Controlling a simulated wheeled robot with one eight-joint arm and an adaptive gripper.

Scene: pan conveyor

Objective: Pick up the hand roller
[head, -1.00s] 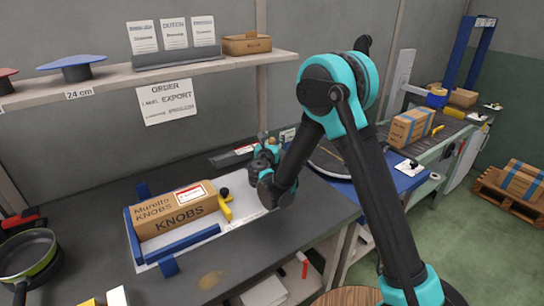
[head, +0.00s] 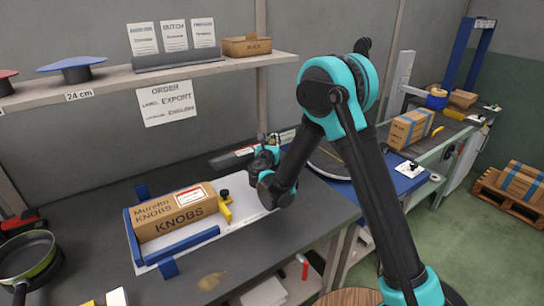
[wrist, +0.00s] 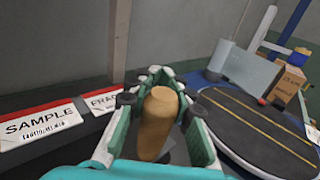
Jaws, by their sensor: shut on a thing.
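My gripper (wrist: 158,100) is shut on a tan, rounded, cylinder-like thing, which I take to be the handle of the hand roller (wrist: 158,122). It sits between the two fingers in the wrist view, and its lower end is hidden by my gripper's body. In the head view my gripper (head: 264,158) is over the back of the dark bench, right of the knobs box. The roller cannot be made out there, and I cannot tell whether it touches the bench.
A cardboard knobs box (head: 172,212) lies in a blue-edged fixture (head: 190,246) left of my gripper. Sample cards (wrist: 40,126) stand along the wall. A dark round turntable (wrist: 262,130) is to the right, with a carton (wrist: 288,84) beyond. A shelf (head: 120,83) overhangs the bench's back.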

